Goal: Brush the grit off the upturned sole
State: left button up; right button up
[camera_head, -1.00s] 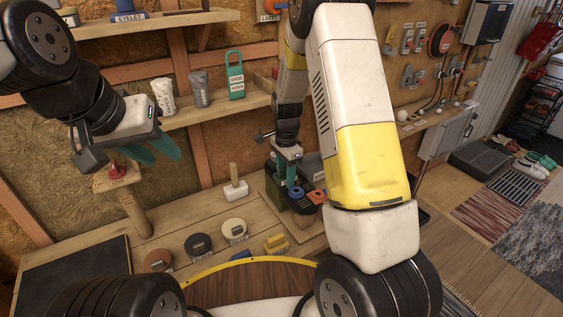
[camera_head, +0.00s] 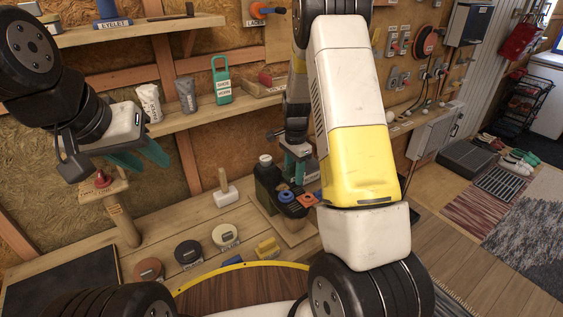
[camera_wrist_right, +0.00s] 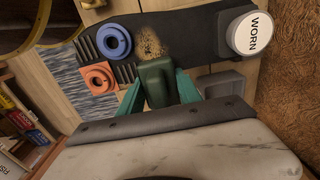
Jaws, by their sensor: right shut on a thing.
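A dark sole (camera_wrist_right: 195,38) lies across the top of the right wrist view, with a speckled tan patch of grit (camera_wrist_right: 150,42) on it. My right gripper (camera_wrist_right: 158,88) is shut on a dark green block-like brush (camera_wrist_right: 155,75), whose end is just beside the grit. I cannot tell whether it touches the sole. Its bristles are hidden. In the head view my right gripper (camera_head: 297,165) is above the dark sole piece at the bench, partly hidden by my arm. My left gripper (camera_head: 140,157) has its teal fingers apart, empty, above the wooden post.
A wooden post (camera_head: 122,222), a white block with a handle (camera_head: 226,193) and several round tins (camera_head: 188,252) stand on the bench (camera_head: 150,245).

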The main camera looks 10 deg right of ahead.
aim_at(273, 191)
jog(key=shift+a, duration=0.1)
jog(key=shift+s+a+f, duration=0.1)
jog(key=shift+s+a, duration=0.25)
jog(key=shift+a, duration=0.45)
jog(key=shift+s+a, duration=0.35)
jog(key=shift+a, duration=0.45)
jog(key=shift+s+a, duration=0.2)
jog(key=shift+a, duration=0.1)
jog(key=shift+c, duration=0.6)
jog(key=shift+s+a, duration=0.25)
jog(key=shift+a, duration=0.4)
jog(key=shift+s+a, duration=0.3)
jog(key=shift+a, duration=0.35)
jog(key=shift+s+a, duration=0.25)
jog(key=shift+a, duration=0.4)
jog(key=shift+w+d+r, duration=0.1)
jog(key=shift+w+r, duration=0.05)
jog(key=shift+r, duration=2.95)
